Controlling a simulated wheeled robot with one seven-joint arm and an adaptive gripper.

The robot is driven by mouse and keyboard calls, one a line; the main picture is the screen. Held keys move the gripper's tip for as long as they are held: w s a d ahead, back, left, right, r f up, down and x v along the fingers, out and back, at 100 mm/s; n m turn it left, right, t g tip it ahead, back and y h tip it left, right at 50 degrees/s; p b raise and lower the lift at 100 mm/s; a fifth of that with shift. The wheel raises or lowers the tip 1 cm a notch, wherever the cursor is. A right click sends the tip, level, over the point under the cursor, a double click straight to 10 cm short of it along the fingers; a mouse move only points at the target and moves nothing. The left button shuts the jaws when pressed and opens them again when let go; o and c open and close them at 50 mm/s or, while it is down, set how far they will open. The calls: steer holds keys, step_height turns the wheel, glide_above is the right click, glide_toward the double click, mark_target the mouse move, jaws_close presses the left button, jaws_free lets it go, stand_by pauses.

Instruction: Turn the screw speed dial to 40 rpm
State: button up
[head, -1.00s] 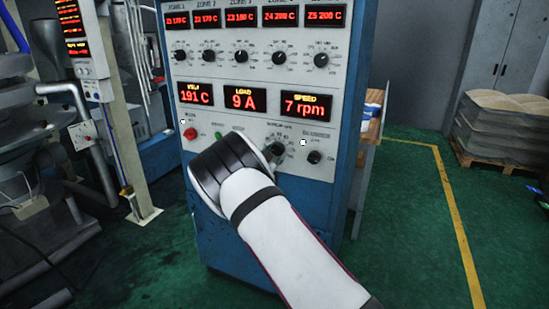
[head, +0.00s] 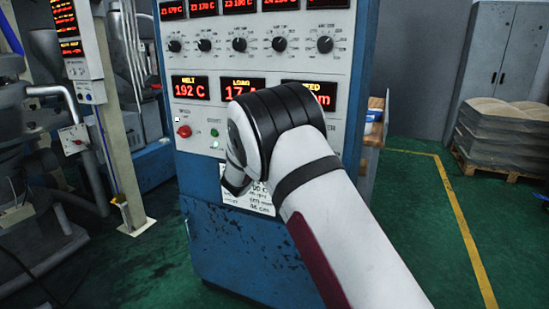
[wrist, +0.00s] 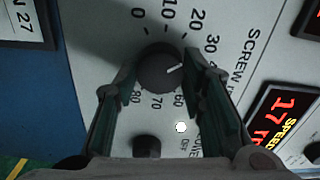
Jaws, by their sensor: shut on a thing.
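The screw speed dial (wrist: 156,70) is a dark round knob with a white pointer line, on the pale panel in the wrist view. My gripper (wrist: 160,66) is shut on it, one finger on each side. The pointer aims right and slightly up, roughly toward the 40 mark, which the right finger partly covers. The 50 mark is hidden. The red speed display (wrist: 281,122) reads about 17, its end cut off. In the head view, my wrist hides the dial and most of the speed display (head: 325,96).
A smaller dark knob (wrist: 147,147) sits close by the dial, near the left finger.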

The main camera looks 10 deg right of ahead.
steer(key=m+b, duration=0.6)
steer(key=b, duration=0.4)
steer(key=shift+f+m+b, duration=0.1)
steer(key=shift+m+b, duration=0.2)
steer(key=shift+m, duration=0.1)
steer(key=shift+d, duration=0.1)
steer(key=o, duration=1.1)
steer(key=shift+o, duration=0.2)
steer(key=v, duration=1.2)
